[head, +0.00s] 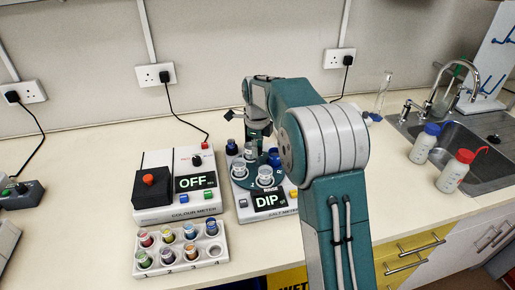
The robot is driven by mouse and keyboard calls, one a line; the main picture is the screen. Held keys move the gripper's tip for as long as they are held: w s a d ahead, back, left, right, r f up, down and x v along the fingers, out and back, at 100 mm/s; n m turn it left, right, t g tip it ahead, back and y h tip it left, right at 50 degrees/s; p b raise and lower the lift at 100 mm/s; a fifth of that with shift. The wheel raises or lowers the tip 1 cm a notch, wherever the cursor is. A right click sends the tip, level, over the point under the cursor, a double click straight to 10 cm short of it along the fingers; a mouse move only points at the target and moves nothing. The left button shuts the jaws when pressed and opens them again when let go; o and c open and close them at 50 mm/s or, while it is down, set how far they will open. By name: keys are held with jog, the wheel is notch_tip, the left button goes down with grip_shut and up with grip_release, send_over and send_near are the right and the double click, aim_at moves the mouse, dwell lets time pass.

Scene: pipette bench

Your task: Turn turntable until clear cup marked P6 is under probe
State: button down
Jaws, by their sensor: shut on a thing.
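The turntable (251,183) is a dark teal disc on a white meter at the middle of the bench. Pale clear cups stand on it, one at the front (265,174) and one farther back (249,153). A blue-topped cup (274,157) is at its right and a dark-topped one (231,147) at its back left. The P6 mark is too small to read. I cannot make out the probe. My gripper (257,143) points down at the back of the turntable, shut on some part of it. Its fingertips are mostly hidden, so the exact part held is unclear.
The turntable meter's display (269,202) reads DIP. Left of it stands a colour meter (152,213) reading OFF, with a white rack (180,257) of several vials in front. Wash bottles (424,143) and a sink (470,139) are at the right.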

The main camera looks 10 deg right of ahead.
jog(key=shift+f+m, duration=0.2)
jog(key=shift+m, duration=0.7)
jog(key=shift+c, duration=1.7)
grip_release()
jog(key=shift+a, duration=0.1)
jog(key=shift+w, duration=0.1)
jog(key=shift+r, duration=0.2)
notch_tip(320, 180, up, 12)
jog(key=shift+f, duration=0.15)
